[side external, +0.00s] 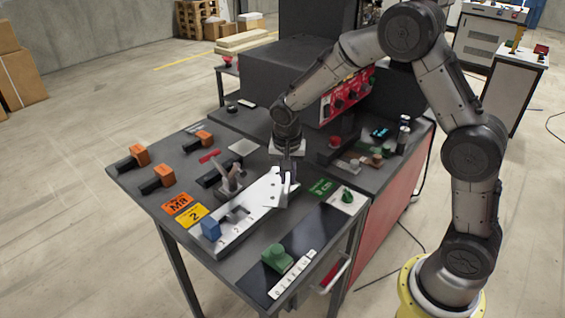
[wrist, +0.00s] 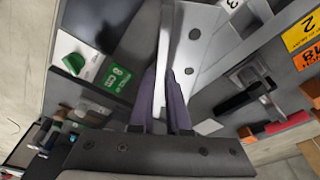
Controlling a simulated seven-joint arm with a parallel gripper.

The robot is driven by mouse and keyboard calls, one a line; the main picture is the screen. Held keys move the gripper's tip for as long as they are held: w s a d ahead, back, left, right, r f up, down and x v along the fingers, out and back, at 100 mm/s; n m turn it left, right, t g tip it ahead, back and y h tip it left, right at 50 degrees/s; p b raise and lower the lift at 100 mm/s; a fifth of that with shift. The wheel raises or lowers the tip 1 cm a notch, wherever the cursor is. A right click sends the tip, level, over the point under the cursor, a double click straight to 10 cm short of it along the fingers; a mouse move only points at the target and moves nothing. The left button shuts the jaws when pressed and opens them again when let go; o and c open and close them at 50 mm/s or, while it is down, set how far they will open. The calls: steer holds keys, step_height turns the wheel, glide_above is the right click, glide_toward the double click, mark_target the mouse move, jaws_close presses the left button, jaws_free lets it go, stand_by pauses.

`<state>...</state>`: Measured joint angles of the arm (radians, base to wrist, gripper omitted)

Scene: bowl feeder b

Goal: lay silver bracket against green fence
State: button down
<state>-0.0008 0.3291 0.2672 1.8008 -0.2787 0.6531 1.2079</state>
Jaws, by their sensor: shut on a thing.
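The silver bracket (side external: 262,190) is a pale plate with small holes, near the middle of the bench in the side view. In the wrist view its holed face (wrist: 200,38) widens toward the top, beside a narrow upright edge. My gripper (side external: 287,181) points down at the bracket's right end. In the wrist view my gripper (wrist: 167,90) has its two fingers closed on a thin silver part of the bracket. I cannot tell whether the bracket touches the surface below.
A blue block (side external: 210,229) stands at the pale strip's near end. A toggle clamp (side external: 230,180) stands left of the bracket. A green knob (side external: 347,195) and a green label (side external: 321,187) lie to the right. Orange-and-black parts (side external: 158,180) line the left edge. A white scale (side external: 293,275) lies in front.

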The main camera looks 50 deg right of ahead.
steer(key=s+a+m, duration=0.2)
steer(key=s+m, duration=0.1)
steer(key=s, duration=0.3)
steer(key=s+a+m+g, duration=0.1)
steer(key=s+a+m, duration=0.1)
steer(key=s, duration=0.4)
steer(key=shift+a+r+m, duration=0.35)
steer(key=shift+m, duration=0.45)
steer(key=shift+f, duration=0.1)
steer(key=shift+f, duration=3.45)
steer(key=shift+f, duration=0.45)
steer(key=c, duration=0.8)
jaws_free()
